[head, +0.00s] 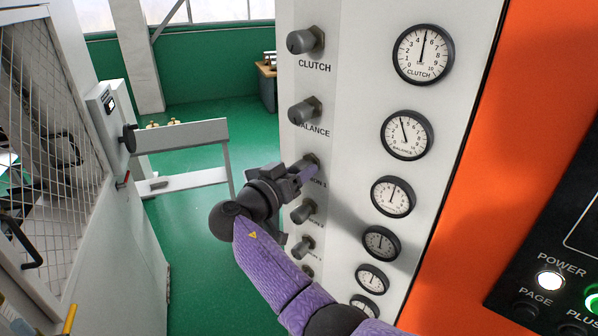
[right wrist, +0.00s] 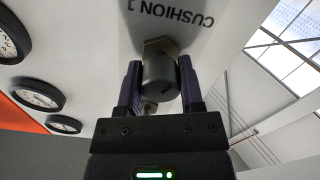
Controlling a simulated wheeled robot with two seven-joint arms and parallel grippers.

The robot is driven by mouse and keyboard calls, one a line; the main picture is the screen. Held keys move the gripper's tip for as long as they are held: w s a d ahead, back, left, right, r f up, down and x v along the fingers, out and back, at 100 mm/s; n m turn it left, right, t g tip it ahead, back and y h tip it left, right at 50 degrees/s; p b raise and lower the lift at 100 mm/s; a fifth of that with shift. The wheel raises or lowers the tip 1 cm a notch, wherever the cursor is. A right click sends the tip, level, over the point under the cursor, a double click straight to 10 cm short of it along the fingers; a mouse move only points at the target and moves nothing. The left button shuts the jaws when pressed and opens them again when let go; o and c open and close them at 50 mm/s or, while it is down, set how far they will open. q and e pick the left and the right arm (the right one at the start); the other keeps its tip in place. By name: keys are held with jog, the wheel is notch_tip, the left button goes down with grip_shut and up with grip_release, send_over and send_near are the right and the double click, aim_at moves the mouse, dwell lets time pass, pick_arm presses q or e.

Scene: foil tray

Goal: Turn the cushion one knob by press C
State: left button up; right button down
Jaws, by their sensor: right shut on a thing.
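The cushion 1 knob (right wrist: 159,76) is a dark grey cylinder on a brass-coloured hex base. In the right wrist view it sits between the two purple-sided fingers of my right gripper (right wrist: 160,84), which is shut on it. The label "CUSHION 1" shows upside down beside it. In the head view my right gripper (head: 303,174) reaches the panel from below left and hides most of the knob and part of its label. The cushion 1 gauge (head: 393,196) is to the right, its needle pointing nearly straight up. My left gripper is not in view.
On the white panel (head: 355,110), the clutch knob (head: 305,41) and balance knob (head: 304,111) are above. Another cushion knob (head: 303,211) is close below my gripper, with more under it. Their gauges form a column to the right. A mesh-topped door (head: 95,215) stands at left.

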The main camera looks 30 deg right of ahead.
jog(key=n, duration=0.3)
jog(key=shift+n, duration=0.4)
jog(key=n, duration=0.3)
jog(key=shift+r+n+p, duration=0.1)
jog(key=shift+n+p, duration=0.2)
jog(key=n+p, duration=0.2)
jog(key=n, duration=0.3)
jog(key=shift+r, duration=0.1)
jog(key=shift+n+p, duration=1.1)
jog(key=shift+n, duration=1.3)
jog(key=shift+c, duration=1.1)
grip_release()
